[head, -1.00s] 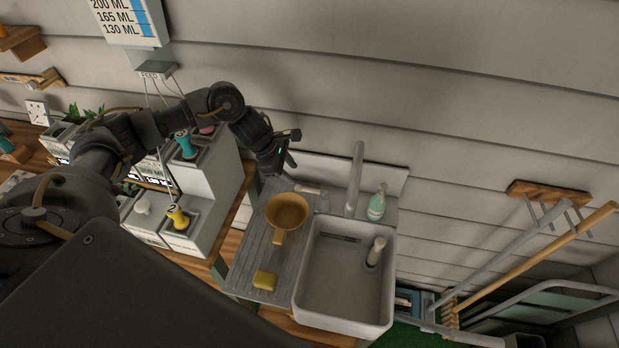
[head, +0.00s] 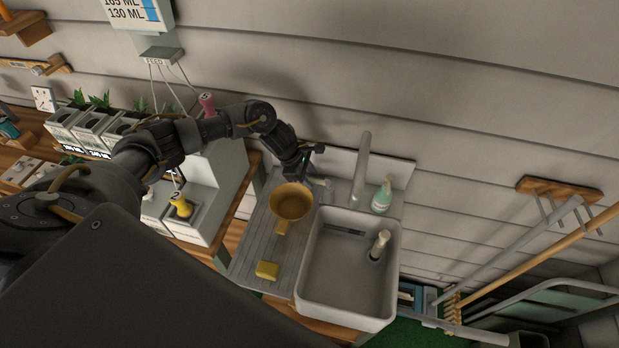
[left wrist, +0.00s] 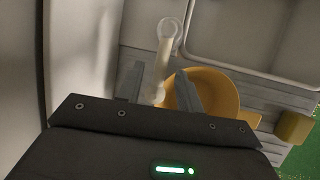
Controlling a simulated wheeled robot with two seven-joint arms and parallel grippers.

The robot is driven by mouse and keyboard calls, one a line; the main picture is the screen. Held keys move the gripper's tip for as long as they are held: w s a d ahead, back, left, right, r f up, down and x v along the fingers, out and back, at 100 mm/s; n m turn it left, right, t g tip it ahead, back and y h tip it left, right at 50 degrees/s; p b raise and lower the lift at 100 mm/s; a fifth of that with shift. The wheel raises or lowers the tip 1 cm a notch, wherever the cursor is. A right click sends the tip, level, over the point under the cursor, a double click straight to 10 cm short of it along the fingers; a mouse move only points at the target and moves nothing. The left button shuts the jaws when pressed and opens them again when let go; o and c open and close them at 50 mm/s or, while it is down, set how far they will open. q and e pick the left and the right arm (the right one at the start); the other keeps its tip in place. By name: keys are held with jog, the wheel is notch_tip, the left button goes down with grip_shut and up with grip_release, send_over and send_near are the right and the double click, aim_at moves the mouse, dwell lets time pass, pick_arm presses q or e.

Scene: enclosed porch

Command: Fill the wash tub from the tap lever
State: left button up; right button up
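The wash tub (head: 347,313) is a pale rectangular basin in the head view, with no water visible in it. A grey tap spout (head: 361,170) rises behind it. The pale tap lever (head: 322,184) is left of the spout, partly hidden by my left gripper (head: 305,163). In the left wrist view the lever (left wrist: 164,60) runs from a round end down between the two fingers of my left gripper (left wrist: 158,90). The fingers are apart, with gaps visible beside the lever. My right gripper is not in view.
A yellow dipper (head: 291,203) and a yellow sponge (head: 267,270) lie on the grey drainboard (head: 250,262). A green soap bottle (head: 382,197) stands right of the spout. A pale upright cylinder (head: 380,243) is in the tub. A wall rack (head: 555,190) is at right.

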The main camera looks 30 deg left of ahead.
pick_arm(q)
jog(key=shift+f, duration=0.1)
jog(key=shift+c, duration=0.4)
grip_shut()
jog(key=shift+w, duration=0.1)
